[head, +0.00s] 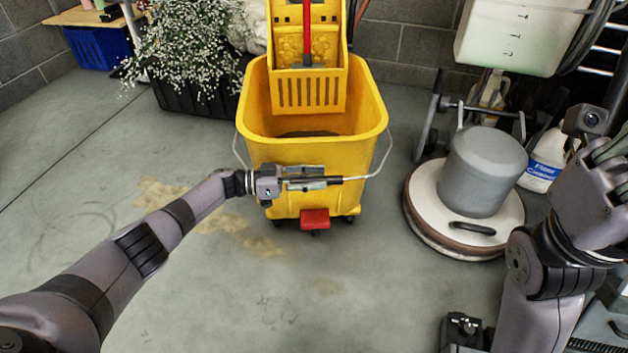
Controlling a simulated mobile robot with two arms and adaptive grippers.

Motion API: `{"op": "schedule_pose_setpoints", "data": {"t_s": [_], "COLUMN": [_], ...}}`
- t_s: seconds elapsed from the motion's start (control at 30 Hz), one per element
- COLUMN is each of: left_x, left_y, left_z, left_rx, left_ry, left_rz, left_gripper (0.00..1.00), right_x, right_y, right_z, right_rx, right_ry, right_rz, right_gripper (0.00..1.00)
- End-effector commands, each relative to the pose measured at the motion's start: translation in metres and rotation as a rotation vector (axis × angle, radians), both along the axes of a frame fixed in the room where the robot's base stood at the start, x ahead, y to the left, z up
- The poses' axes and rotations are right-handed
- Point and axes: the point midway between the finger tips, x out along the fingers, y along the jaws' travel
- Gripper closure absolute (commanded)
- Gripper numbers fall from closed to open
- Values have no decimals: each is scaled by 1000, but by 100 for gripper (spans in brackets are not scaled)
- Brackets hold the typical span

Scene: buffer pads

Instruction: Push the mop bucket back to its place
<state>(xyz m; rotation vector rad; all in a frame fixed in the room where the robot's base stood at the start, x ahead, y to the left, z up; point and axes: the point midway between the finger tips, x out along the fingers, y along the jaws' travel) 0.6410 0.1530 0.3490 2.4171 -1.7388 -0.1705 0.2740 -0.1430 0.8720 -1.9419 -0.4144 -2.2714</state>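The yellow mop bucket (318,150) stands upright on the floor, with a wringer (312,92), a red handle rod (307,30) and a red pedal (314,219). Its thin wire bail (386,158) hangs across the front. My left gripper (312,178) lies sideways at the bucket's front wall, level with the bail's lowest part. It overlaps the bail there, and I cannot tell whether it grips it or touches the wall. My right gripper (610,152) is raised at the right edge, apart from the bucket and partly cut off; its finger state is unclear.
A floor-cleaning machine (482,170) with a round base stands right of the bucket, and a white cleaner jug (546,160) stands beside it. A flowering plant in a black planter (195,98) is behind left. The floor at left is clear, with tan stains (160,193).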

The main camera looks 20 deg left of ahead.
Motion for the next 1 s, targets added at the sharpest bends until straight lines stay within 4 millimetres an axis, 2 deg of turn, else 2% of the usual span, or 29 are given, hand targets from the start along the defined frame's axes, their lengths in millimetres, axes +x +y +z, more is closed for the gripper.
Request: {"op": "schedule_pose_setpoints", "data": {"t_s": [0.33,0.47,0.8,1.0], "left_x": [-2,-5,-26,-35], "left_y": [-1,9,74,103], "left_z": [-1,-2,-2,-1], "left_rx": [0,0,2,0], "left_ry": [1,1,1,1], "left_rz": [-6,-6,-4,-4], "left_gripper": [60,60,60,60], "right_x": [3,2,1,1], "right_y": [0,0,0,0], "right_z": [-1,0,0,0], "right_rx": [-1,-1,-1,-1], "right_ry": [8,6,3,2], "right_rz": [-2,-2,0,0], "right_gripper": [100,100,100,100]}}
